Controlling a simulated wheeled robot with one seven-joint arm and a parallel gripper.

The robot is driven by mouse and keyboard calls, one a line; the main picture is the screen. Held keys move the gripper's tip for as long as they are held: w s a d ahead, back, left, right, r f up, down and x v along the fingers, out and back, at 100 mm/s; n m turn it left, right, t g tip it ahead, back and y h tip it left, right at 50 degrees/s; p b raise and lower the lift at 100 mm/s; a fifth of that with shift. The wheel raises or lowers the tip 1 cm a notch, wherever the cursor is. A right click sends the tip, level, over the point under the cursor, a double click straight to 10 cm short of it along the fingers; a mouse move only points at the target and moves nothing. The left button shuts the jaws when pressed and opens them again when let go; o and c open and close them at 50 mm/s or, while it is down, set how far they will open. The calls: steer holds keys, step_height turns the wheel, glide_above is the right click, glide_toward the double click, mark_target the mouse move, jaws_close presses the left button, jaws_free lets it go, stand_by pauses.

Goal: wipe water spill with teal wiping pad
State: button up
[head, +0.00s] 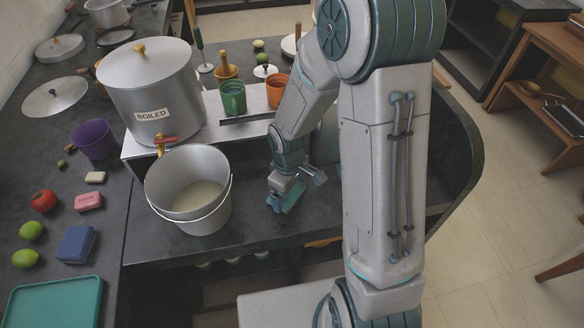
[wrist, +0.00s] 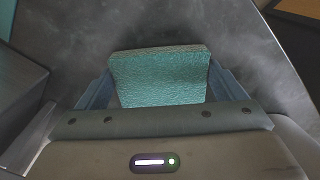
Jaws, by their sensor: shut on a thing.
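In the wrist view, a teal wiping pad (wrist: 160,78) sits between the two fingers of my gripper (wrist: 160,85), which is shut on it. In the head view, my gripper (head: 287,200) points down at the dark counter (head: 265,225), just right of the steel bucket, with the teal pad (head: 292,194) partly visible in it. Whether the pad touches the counter is hard to tell. I cannot make out a water spill clearly in either view; my gripper and arm hide part of the counter.
A steel bucket (head: 207,213) with pale liquid stands left of my gripper, under the tap (head: 165,141) of a large canister marked BOILED (head: 151,88). Green (head: 232,97) and orange (head: 276,91) cups stand on the raised shelf behind. Counter right of the bucket looks clear.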

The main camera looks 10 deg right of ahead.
steer(key=shift+d+r+p, duration=0.15)
steer(key=shift+r+p, duration=0.2)
steer(key=shift+p, duration=0.1)
step_height(320, 180, up, 2)
steer(key=shift+w+r+p, duration=0.1)
steer(key=shift+p, duration=0.25)
steer(key=shift+s+r+p, duration=0.2)
steer(key=shift+r+p, duration=0.1)
steer(key=shift+r, duration=0.05)
steer(key=shift+r+p, duration=1.9)
steer(key=shift+r, duration=0.45)
steer(key=shift+w, duration=0.1)
